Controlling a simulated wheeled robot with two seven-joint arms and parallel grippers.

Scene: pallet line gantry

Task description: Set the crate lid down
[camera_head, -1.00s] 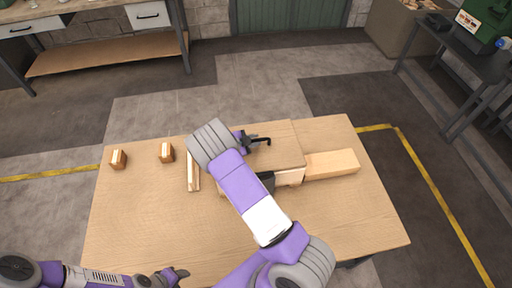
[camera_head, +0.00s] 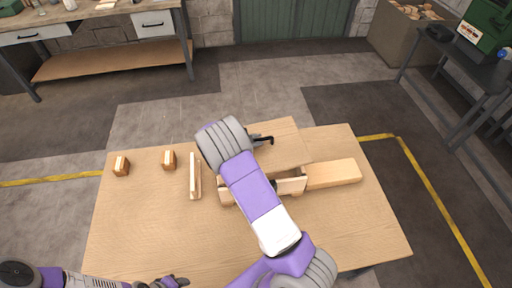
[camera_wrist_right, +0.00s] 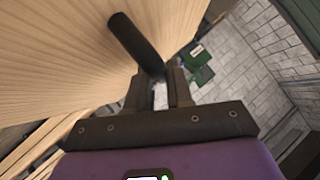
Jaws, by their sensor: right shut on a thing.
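The crate lid (camera_head: 290,148) is a flat wooden panel with a dark bar handle. In the right wrist view the lid (camera_wrist_right: 60,50) fills the upper left, and the fingers (camera_wrist_right: 168,88) meet the handle's end. Whether the lid touches the crate is hidden. My left gripper (camera_head: 176,282) is low at the table's near edge, too small to read.
The wooden table (camera_head: 150,225) is clear at its left front. A long wooden block (camera_head: 334,173) lies right of the crate.

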